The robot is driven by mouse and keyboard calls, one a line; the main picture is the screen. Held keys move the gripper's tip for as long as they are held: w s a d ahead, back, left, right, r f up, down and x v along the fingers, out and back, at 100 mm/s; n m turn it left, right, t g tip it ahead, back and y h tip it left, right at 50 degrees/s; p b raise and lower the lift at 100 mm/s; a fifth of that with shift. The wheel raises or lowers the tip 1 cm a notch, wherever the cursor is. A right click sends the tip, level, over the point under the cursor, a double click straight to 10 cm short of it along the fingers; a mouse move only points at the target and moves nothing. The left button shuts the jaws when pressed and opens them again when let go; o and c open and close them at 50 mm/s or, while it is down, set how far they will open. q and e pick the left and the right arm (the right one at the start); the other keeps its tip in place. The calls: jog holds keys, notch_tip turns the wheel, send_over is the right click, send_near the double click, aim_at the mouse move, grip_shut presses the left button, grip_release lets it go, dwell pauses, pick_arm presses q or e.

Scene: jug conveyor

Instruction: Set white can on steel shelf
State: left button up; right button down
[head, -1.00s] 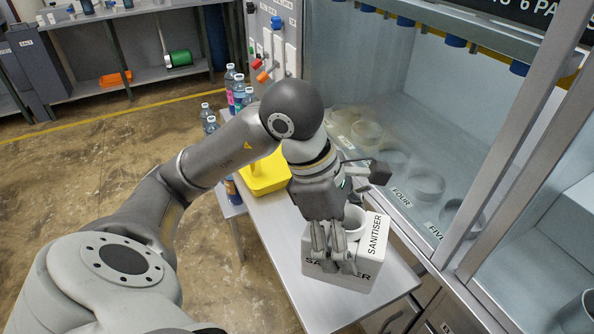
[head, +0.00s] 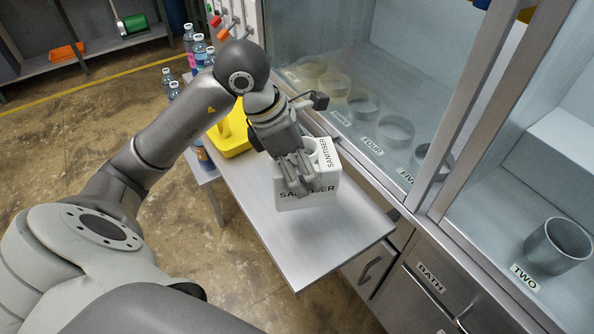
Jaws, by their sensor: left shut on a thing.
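The white can (head: 325,189), a boxy jug with a handle and the label SANITISER, is over the narrow steel-topped table in the middle. My left gripper (head: 299,178) is shut on its handle from above; the fingers hide part of the handle and label. I cannot tell whether the can's base touches the tabletop. A steel shelf (head: 107,53) stands against the far wall at the upper left, well away from the can. My right gripper is not in view.
The table (head: 296,250) is bare in front of the can. A yellow container (head: 233,137) and several bottles (head: 199,50) stand behind it. A glass-fronted cabinet with numbered rings, one a grey cup (head: 557,246), is close on the right. The shelf bears an orange tray (head: 67,52).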

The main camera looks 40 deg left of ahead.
pick_arm(q)
jog(key=w+a+f, duration=0.1)
jog(key=f, duration=0.2)
jog(key=w+a+f, duration=0.1)
jog(key=w+f, duration=0.1)
jog(key=f, duration=0.1)
jog(key=w+a+f+p, duration=0.1)
jog(key=a+f, duration=0.1)
jog(key=shift+w+f, duration=0.15)
jog(key=shift+f, duration=0.45)
jog(key=shift+f, duration=0.15)
jog(key=o, duration=1.6)
jog(key=shift+f, duration=0.1)
jog(key=o, duration=0.4)
jog(key=shift+o, duration=0.2)
